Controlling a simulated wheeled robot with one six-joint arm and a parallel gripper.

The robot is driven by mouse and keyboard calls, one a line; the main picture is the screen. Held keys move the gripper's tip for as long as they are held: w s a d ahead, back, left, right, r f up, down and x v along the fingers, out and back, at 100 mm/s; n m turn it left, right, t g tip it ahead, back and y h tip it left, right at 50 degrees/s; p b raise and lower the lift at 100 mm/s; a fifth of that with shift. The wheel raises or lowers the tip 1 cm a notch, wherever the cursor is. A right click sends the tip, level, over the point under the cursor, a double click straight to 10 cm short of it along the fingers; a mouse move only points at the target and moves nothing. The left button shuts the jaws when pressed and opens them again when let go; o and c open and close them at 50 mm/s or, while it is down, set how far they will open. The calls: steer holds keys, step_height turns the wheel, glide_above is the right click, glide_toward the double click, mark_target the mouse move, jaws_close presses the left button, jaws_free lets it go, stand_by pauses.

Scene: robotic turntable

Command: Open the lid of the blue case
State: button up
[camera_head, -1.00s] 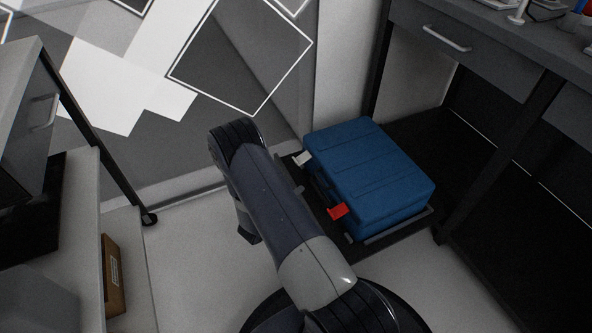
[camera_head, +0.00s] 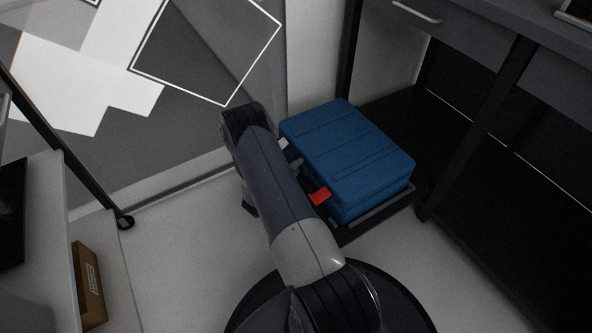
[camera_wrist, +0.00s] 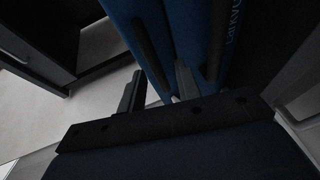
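The blue case (camera_head: 350,150) lies flat on a dark platform, its lid down. In the wrist view, the case's blue side (camera_wrist: 152,35) fills the top, with dark fittings and pale lettering. My gripper (camera_wrist: 160,88) is open, its two fingers apart and pointing at the case side. I cannot tell whether a finger touches the case.
A dark workbench with a drawer (camera_head: 455,30) stands right of and behind the case, its leg (camera_head: 470,130) close by. A pale cabinet with a brown box (camera_head: 88,285) is at left. The pale floor (camera_head: 185,240) between is clear.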

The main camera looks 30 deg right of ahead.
steer(key=shift+d, duration=0.15)
steer(key=shift+c, duration=0.3)
jaws_close()
